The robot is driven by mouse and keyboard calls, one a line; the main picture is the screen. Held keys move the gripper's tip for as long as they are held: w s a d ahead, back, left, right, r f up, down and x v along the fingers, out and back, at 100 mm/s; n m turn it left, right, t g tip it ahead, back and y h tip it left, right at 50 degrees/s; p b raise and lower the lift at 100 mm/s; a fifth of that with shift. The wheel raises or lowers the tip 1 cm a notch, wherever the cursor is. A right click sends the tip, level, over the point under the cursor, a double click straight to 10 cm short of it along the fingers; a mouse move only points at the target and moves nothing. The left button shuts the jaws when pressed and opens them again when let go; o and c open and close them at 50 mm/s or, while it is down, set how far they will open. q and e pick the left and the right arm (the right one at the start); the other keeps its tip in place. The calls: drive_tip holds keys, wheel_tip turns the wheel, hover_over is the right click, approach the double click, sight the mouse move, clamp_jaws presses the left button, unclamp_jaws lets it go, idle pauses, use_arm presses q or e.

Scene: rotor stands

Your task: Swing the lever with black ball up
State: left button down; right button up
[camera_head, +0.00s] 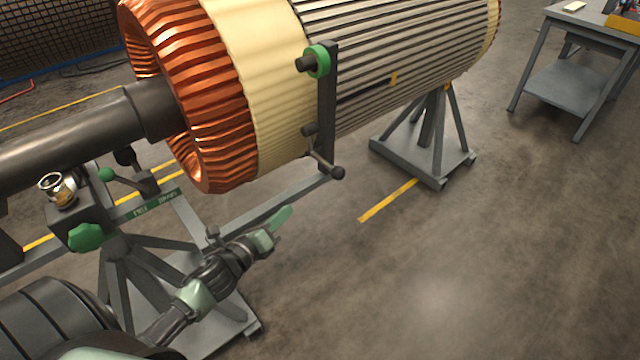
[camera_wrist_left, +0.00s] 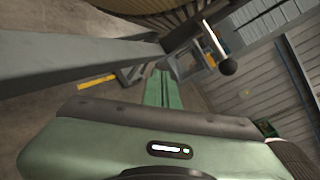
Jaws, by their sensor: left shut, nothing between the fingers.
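The lever (camera_head: 322,162) is a short rod with a black ball (camera_head: 338,173) at its end. It hangs down and to the right from the lower part of a dark upright bar (camera_head: 327,100) beside the rotor. In the left wrist view the black ball (camera_wrist_left: 228,67) is above and to the right of the fingers, with its thin rod (camera_wrist_left: 214,38) rising from it. My left gripper (camera_head: 282,217) is shut and empty, below and to the left of the ball and apart from it. Its green fingers (camera_wrist_left: 164,90) are together in the wrist view. My right gripper is out of view.
The big rotor (camera_head: 390,55) with copper windings (camera_head: 215,110) rests on grey stands (camera_head: 425,150). A grey beam (camera_head: 270,205) runs close to my left gripper. A green ball-ended handle (camera_head: 107,175) is at left. The floor at right is clear before a workbench (camera_head: 570,88).

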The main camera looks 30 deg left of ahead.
use_arm(q)
wheel_tip(320, 180, up, 6)
drive_tip(key=d+m+h, duration=0.1)
drive_tip(key=m+h, duration=0.5)
drive_tip(key=m, duration=0.6)
drive_tip(key=shift+w+d+m+t, duration=0.25)
drive_tip(key=shift+w+m+t, duration=0.05)
drive_tip(key=shift+w, duration=0.05)
drive_tip(key=shift+f, duration=0.1)
drive_tip(key=p+x, duration=0.2)
drive_tip(key=x, duration=0.8)
